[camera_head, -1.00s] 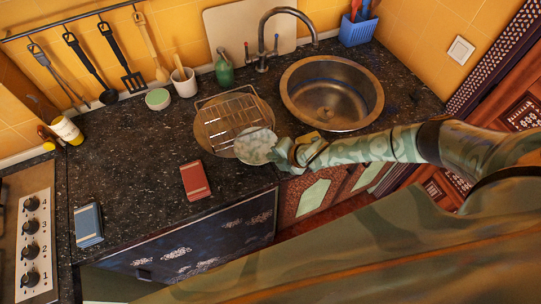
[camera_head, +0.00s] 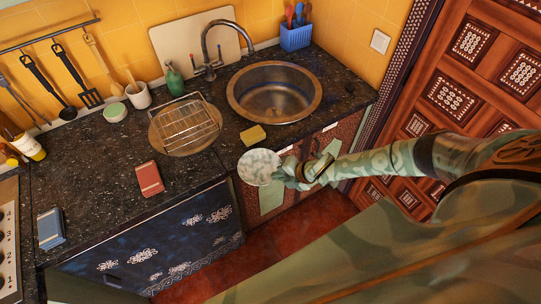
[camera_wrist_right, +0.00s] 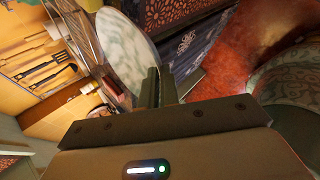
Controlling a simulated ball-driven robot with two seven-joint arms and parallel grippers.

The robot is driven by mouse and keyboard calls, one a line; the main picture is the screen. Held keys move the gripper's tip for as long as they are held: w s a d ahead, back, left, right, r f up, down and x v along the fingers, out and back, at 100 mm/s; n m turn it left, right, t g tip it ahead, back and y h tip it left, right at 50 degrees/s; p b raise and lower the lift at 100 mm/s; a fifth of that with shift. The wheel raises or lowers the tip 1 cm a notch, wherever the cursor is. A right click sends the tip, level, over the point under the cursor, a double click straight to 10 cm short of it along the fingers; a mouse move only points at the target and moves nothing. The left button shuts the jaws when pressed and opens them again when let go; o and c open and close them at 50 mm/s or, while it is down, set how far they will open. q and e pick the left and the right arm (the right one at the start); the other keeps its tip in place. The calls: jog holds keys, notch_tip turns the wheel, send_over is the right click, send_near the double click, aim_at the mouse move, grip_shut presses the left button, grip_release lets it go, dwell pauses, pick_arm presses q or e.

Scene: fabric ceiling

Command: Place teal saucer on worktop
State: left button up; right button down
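The teal saucer (camera_head: 258,167) is pale and mottled. My right gripper (camera_head: 282,172) is shut on its right edge and holds it in the air, just in front of the worktop's front edge in the head view. In the right wrist view, the saucer (camera_wrist_right: 127,52) stands tilted at the tips of the gripper fingers (camera_wrist_right: 155,88). The dark speckled worktop (camera_head: 95,170) runs from the hob to the sink. My left gripper is not in view.
A wire rack (camera_head: 187,123), round sink (camera_head: 275,92) and yellow sponge (camera_head: 253,135) are on the worktop near the saucer. Clear worktop surrounds the red book.

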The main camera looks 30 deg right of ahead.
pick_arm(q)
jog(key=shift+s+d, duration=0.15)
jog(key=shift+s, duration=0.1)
pick_arm(e)
jog(key=shift+s+d, duration=0.35)
jog(key=shift+s, duration=0.15)
